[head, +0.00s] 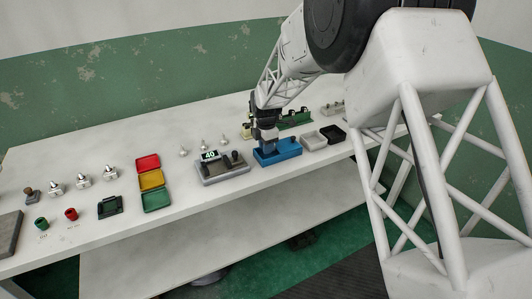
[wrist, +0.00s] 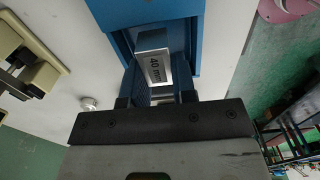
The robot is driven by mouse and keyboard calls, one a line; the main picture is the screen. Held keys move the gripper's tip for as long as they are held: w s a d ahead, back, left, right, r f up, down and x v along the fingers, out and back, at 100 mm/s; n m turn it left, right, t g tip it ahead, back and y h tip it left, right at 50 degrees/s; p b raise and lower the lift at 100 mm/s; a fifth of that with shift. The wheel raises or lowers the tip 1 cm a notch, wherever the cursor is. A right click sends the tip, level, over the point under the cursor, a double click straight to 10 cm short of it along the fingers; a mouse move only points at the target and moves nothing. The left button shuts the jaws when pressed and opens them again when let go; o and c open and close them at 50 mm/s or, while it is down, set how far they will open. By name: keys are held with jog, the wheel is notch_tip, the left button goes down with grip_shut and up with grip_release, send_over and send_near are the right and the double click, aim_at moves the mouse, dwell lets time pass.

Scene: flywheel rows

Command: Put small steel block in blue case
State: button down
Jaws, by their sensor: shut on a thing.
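The blue case (head: 280,158) stands on the table near its front edge, and its compartments are open at the top. My gripper (head: 267,139) points down over the left part of the case. In the wrist view, my gripper (wrist: 158,88) is shut on the small steel block (wrist: 157,68), a grey block with a white "40 mm" label. Behind the block, the blue case (wrist: 113,14) fills the top of the wrist view. I cannot tell whether the block touches the case floor.
A grey device (head: 222,170) with a "40" display stands left of the case. A light grey tray (head: 313,140) and a black tray (head: 333,134) stand to its right. A green rack (head: 296,119) is behind. Red, yellow and green boxes (head: 152,180) stand farther left.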

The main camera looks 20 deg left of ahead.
jog(key=shift+f, duration=1.5)
jog(key=shift+f, duration=0.1)
jog(key=c, duration=1.2)
grip_release()
notch_tip(320, 180, up, 12)
jog(key=shift+r, duration=0.1)
